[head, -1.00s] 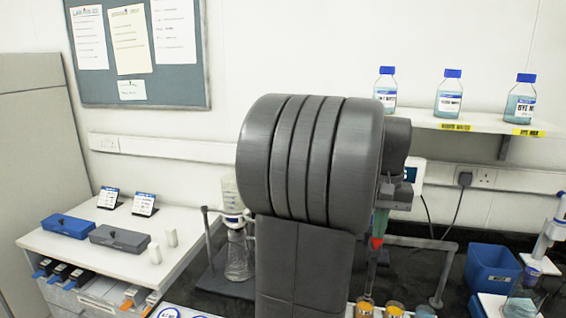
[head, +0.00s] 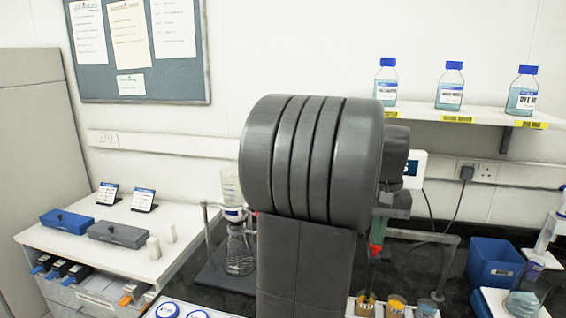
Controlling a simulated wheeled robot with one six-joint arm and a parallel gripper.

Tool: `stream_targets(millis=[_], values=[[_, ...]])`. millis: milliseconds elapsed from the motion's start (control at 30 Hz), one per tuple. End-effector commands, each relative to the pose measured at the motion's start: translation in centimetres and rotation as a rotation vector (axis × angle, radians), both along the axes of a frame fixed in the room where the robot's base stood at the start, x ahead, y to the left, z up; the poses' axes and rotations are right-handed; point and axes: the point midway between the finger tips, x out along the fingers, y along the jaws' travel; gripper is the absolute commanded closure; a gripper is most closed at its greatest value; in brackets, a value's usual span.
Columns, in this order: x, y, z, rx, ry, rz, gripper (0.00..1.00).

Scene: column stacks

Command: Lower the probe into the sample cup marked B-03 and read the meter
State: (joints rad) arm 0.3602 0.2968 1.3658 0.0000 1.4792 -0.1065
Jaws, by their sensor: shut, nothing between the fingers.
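My gripper (head: 385,212) shows only in part, low behind my thick grey arm link. It is shut with nothing held, and its fingertips are mostly hidden. A teal and red probe (head: 375,249) hangs just below it, with a thin dark rod pointing down toward the row of cups. The rod's lower end is over or in the left cup (head: 365,303); I cannot tell which. A middle orange cup (head: 396,304) and a right grey-blue cup (head: 427,307) stand beside it. The cup labels are unreadable. The white meter (head: 414,169) is partly hidden by my arm, and its reading is cut off.
A stand with a flask (head: 240,252) is left of my arm. A blue bin (head: 495,262) and another glass apparatus (head: 525,300) are at right. Blue-capped bottles (head: 449,88) stand on the shelf. A white bench (head: 110,250) with boxes is at left.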

Motion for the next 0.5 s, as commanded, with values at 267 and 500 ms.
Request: stream_targets(millis=[267, 500], values=[[0.0, 0.0, 0.0, 0.0, 0.0, 0.0, 1.0], [0.0, 0.0, 2.0, 0.0, 0.0, 0.0, 1.0]])
